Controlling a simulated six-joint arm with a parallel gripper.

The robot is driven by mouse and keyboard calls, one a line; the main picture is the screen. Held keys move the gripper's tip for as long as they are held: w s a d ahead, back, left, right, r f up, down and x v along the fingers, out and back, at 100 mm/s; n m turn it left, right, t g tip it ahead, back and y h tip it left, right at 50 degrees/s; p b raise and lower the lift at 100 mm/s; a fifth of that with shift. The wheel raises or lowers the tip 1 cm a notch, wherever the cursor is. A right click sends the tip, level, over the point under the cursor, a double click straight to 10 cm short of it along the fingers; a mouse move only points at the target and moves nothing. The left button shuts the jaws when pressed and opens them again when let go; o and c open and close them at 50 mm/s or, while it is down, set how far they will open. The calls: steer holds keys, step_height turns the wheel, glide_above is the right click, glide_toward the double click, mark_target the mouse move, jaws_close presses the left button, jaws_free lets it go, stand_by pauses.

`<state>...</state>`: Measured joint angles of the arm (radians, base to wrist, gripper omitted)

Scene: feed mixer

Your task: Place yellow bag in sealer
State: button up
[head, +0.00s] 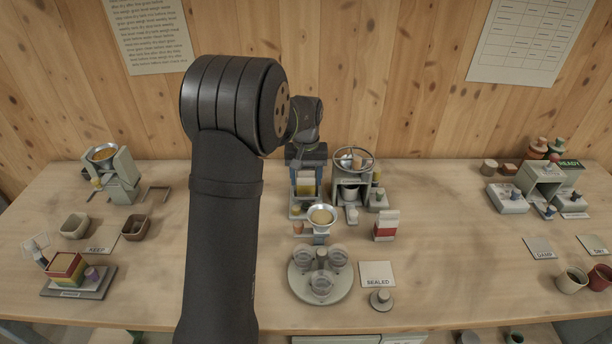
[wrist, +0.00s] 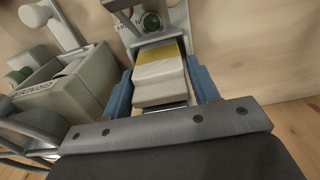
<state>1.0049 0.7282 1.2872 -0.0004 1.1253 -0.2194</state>
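The yellow bag (wrist: 160,72), white above with a yellow band toward its far end, is between the blue fingers of my gripper (wrist: 161,80) in the wrist view. Both fingers lie against its sides. In the head view the yellow bag (head: 306,187) shows below my gripper (head: 306,165), upright at the back middle of the bench. A grey device with a round knob (wrist: 151,21), which looks like the sealer, is just beyond the bag. It also shows under the bag in the head view (head: 304,210). I cannot tell whether the bag's bottom rests in it.
A grey machine with a round hoop (head: 353,160) stands close on the right. A funnel (head: 321,218) and a round rack of glass cups (head: 320,276) are in front. A red and white bag (head: 386,226) stands to the right, near a SEALED card (head: 378,275).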

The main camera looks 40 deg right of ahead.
mark_target(306, 170)
steer(key=shift+o, duration=1.3)
step_height(306, 170, up, 12)
steer(key=shift+r, duration=0.2)
steer(key=shift+f, duration=0.1)
step_height(306, 170, down, 12)
steer(key=shift+r, duration=2.15)
steer(key=shift+f, duration=0.1)
